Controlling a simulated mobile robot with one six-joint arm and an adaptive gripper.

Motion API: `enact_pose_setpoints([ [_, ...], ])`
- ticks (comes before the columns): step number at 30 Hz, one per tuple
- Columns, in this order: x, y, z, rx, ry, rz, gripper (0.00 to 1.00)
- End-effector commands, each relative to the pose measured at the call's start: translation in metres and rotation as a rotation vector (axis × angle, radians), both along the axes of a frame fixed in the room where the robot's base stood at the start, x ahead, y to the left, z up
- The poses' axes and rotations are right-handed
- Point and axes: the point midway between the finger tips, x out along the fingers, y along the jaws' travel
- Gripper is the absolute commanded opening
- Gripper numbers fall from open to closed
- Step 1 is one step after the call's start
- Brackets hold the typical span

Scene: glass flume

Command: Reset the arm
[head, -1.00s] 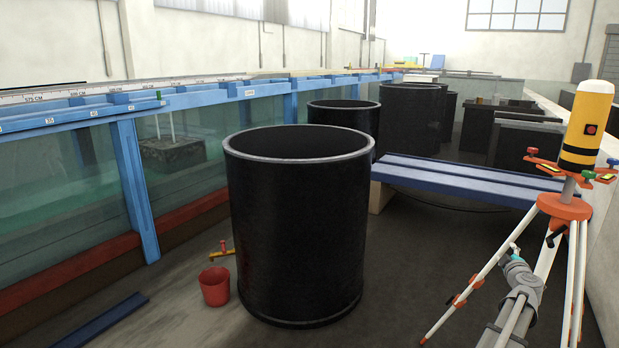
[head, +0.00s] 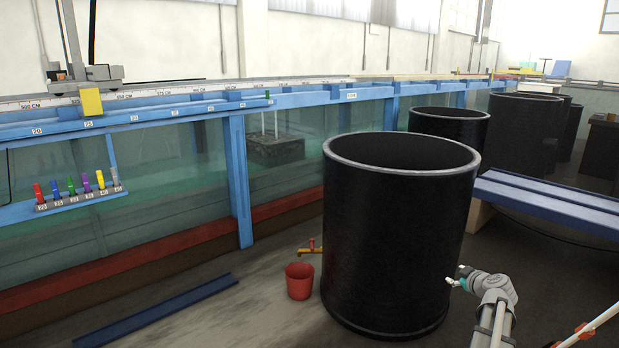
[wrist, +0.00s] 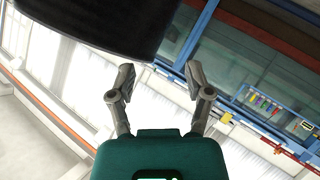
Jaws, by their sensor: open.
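My gripper (wrist: 159,76) shows in the wrist view with its two grey fingers spread apart and nothing between them. Its teal-green body fills the bottom middle of that view. In the head view, part of my grey arm shows at the lower right, in front of the large black tank's right side. I cannot tell how far the gripper is from the tank.
The large black tank (head: 395,240) stands on the floor, with a red bucket (head: 299,282) beside it. The glass flume (head: 180,170) runs along the left, with a rack of coloured clips (head: 80,197). A blue bench (head: 555,205) is at the right.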

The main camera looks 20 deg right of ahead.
Motion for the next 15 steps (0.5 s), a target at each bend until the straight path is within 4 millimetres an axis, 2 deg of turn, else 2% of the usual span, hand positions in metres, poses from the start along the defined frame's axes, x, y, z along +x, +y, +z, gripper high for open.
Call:
enact_pose_setpoints([
  [1,0.013,0.021,0.0,0.03,0.015,0.027,0.65],
  [6,0.046,0.078,-0.008,0.137,0.075,0.091,0.65],
  [15,0.087,0.179,-0.021,0.305,0.215,0.17,0.65],
])
